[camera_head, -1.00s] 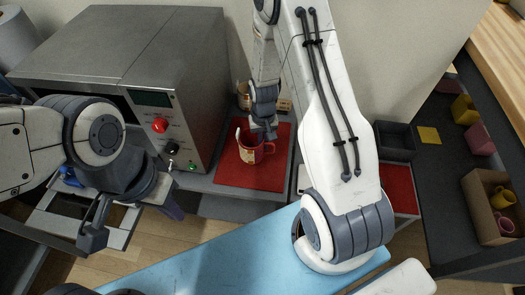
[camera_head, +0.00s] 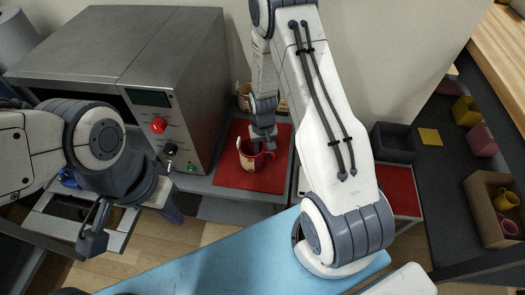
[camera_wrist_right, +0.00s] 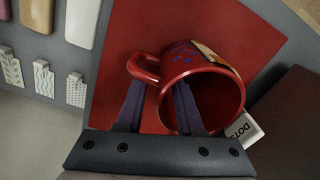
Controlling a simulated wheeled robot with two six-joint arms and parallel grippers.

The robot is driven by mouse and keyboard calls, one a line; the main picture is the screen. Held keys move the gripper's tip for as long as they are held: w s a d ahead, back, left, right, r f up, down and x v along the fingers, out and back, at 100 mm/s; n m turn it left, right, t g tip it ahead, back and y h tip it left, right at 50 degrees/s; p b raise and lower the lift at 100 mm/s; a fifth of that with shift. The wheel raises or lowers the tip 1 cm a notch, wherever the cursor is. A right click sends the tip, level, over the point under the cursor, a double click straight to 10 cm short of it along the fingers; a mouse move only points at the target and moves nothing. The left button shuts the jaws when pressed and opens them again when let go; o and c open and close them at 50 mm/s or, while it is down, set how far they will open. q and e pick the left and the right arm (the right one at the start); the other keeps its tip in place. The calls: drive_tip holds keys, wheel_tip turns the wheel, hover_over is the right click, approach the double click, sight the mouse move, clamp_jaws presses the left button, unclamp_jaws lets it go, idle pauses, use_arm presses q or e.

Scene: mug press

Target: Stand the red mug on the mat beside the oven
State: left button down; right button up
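The red mug (camera_head: 252,161) stands on the red mat (camera_head: 271,181) beside the grey oven (camera_head: 195,75). It appears upright, with its dark opening showing. In the right wrist view the mug (camera_wrist_right: 232,88) has its handle to the left. My right gripper (camera_head: 264,143) is down at the mug; in the wrist view its two fingers (camera_wrist_right: 158,95) are apart, one by the handle and one across the opening. Whether a finger touches the mug I cannot tell. My left gripper (camera_head: 110,222) hangs empty at the left, in front of the oven, away from the mug; its finger gap is unclear.
Another mug (camera_head: 243,97) stands behind the mat near the oven. A white card with lettering (camera_wrist_right: 244,130) lies by the mug in the wrist view. At the right are a dark bin (camera_head: 394,142), a second red mat (camera_head: 402,190) and a box of mugs (camera_head: 484,215).

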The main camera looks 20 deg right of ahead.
wheel_tip(320, 180, up, 11)
drive_tip(key=p, duration=0.3)
drive_tip(key=s+a+r+n, duration=0.2)
drive_tip(key=s+a+r, duration=0.1)
drive_tip(key=a+r, duration=0.3)
drive_tip(key=s+a+r+n, duration=0.3)
drive_tip(key=s+a+r, duration=0.1)
drive_tip(key=a+r, duration=0.2)
drive_tip(key=s+a+r+n, duration=0.2)
drive_tip(key=s+a+r, duration=0.1)
drive_tip(key=s, duration=0.5)
drive_tip(key=s+a+r+n+y, duration=0.1)
drive_tip(key=s+a+r+n, duration=0.2)
drive_tip(key=s, duration=0.4)
drive_tip(key=shift+s+r, duration=0.35)
drive_tip(key=shift+r, duration=0.25)
drive_tip(key=shift+r, duration=0.1)
wheel_tip(320, 180, up, 21)
drive_tip(key=p, duration=2.1)
